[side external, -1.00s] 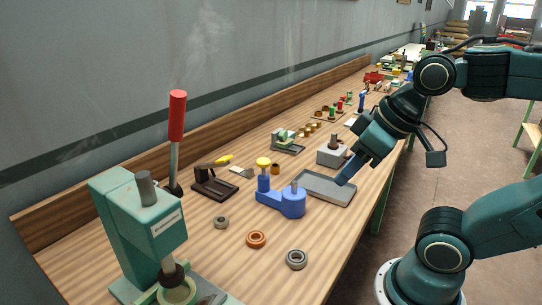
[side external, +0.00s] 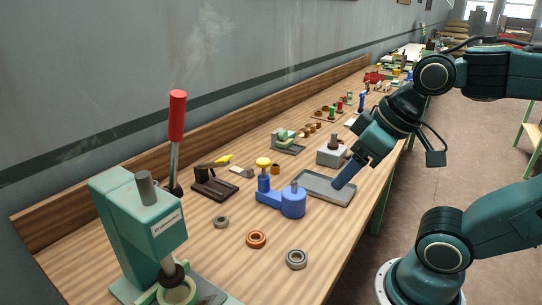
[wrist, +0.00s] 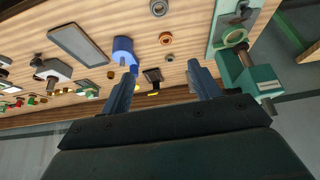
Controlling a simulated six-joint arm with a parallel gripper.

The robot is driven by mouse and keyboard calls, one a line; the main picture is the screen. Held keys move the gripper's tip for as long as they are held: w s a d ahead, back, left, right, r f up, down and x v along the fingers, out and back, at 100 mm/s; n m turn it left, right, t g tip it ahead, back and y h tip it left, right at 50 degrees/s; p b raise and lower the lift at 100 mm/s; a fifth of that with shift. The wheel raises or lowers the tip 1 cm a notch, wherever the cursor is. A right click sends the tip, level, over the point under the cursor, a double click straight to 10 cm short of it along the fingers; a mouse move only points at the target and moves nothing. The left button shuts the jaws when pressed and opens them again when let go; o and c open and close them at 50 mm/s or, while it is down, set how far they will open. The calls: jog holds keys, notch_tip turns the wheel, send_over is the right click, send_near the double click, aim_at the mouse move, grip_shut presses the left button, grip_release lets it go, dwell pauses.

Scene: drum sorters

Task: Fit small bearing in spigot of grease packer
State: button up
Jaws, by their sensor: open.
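The blue device with a yellow knob and a short grey post, which looks like the grease packer (side external: 293,205), stands mid-bench; it also shows in the wrist view (wrist: 123,50). The smallest ring, a grey one that looks like the small bearing (side external: 221,222), lies flat on the wood left of it; it also shows in the wrist view (wrist: 170,58). My gripper (side external: 341,185) is open and empty above the right part of the grey tray, right of the blue device. Both fingers (wrist: 162,70) show apart in the wrist view.
An orange ring (side external: 256,239) and a larger grey ring (side external: 296,259) lie near the front edge. The grey tray (side external: 312,192) is empty. A green press (side external: 145,225) with a red-handled lever stands at the left. Bare wood surrounds the rings.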

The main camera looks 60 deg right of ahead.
jog(key=shift+w, duration=0.15)
jog(key=w+f+n+g+y, duration=0.15)
jog(key=w+n, duration=0.55)
jog(key=w, duration=1)
jog(key=w+d+f+n+g+y, duration=0.1)
jog(key=w+d+f+n, duration=0.1)
jog(key=w+f, duration=0.4)
jog(key=w+d+f+n+g+y, duration=0.1)
jog(key=w+d+f+n, duration=0.1)
jog(key=w+f+n, duration=0.2)
jog(key=w+f, duration=0.1)
jog(key=w, duration=0.2)
jog(key=shift+w+d+f+n+y, duration=0.25)
jog(key=shift+d+f+n+y, duration=0.05)
jog(key=shift+f+y, duration=0.1)
jog(key=shift+f, duration=0.1)
send_over(218, 218)
jog(key=s+d, duration=0.2)
jog(key=d, duration=0.1)
jog(key=shift+g, duration=0.25)
jog(key=shift+s+a+f, duration=0.1)
jog(key=shift+a+f, duration=0.05)
jog(key=shift+f, duration=1.8)
jog(key=shift+a+f, duration=0.1)
jog(key=shift+f, duration=1.8)
